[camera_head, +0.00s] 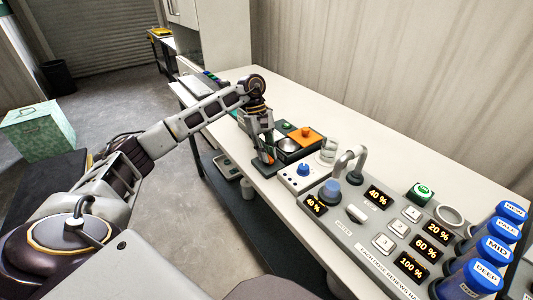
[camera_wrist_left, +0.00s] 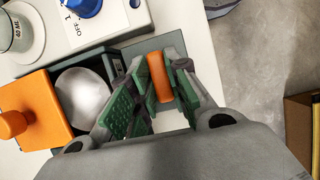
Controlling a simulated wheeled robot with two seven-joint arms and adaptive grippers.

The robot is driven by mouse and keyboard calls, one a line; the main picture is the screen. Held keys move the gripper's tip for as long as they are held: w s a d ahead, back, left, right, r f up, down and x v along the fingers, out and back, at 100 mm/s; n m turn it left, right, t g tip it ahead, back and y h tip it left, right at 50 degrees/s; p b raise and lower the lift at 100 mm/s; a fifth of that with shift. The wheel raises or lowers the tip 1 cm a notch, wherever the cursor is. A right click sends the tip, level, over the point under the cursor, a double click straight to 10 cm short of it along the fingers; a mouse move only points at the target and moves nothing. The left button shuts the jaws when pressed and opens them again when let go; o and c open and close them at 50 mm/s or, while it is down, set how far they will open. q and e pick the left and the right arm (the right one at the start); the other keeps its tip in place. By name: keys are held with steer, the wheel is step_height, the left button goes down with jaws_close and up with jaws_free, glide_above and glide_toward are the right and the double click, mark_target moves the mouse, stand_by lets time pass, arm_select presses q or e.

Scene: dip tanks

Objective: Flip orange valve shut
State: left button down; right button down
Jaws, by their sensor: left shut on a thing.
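The orange valve handle (camera_wrist_left: 159,77) is a short rounded bar between the green-padded fingers of my left gripper (camera_wrist_left: 152,92) in the wrist view. The gripper is shut on it. In the head view my left gripper (camera_head: 264,155) points down at the near edge of the table, beside the small dark tank unit, with a bit of the orange handle (camera_head: 265,158) showing at its fingertips. The fingers hide most of the handle and its mount. My right gripper is not in view.
Close by are an orange lid with a knob (camera_head: 306,136), a round silver bowl (camera_wrist_left: 83,95) and a box with a blue knob (camera_head: 303,169). A grey control panel (camera_head: 345,240) with displays and blue-capped jars (camera_head: 497,220) fills the right. The far table end holds a tray.

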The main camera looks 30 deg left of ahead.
arm_select(q)
steer(key=c, duration=1.5)
jaws_free()
steer(key=shift+o, duration=0.7)
steer(key=shift+r, duration=0.15)
steer(key=v, duration=1.1)
steer(key=shift+a+r, duration=0.2)
steer(key=shift+r, duration=0.15)
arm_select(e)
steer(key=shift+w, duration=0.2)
arm_select(q)
steer(key=shift+w+r, duration=0.1)
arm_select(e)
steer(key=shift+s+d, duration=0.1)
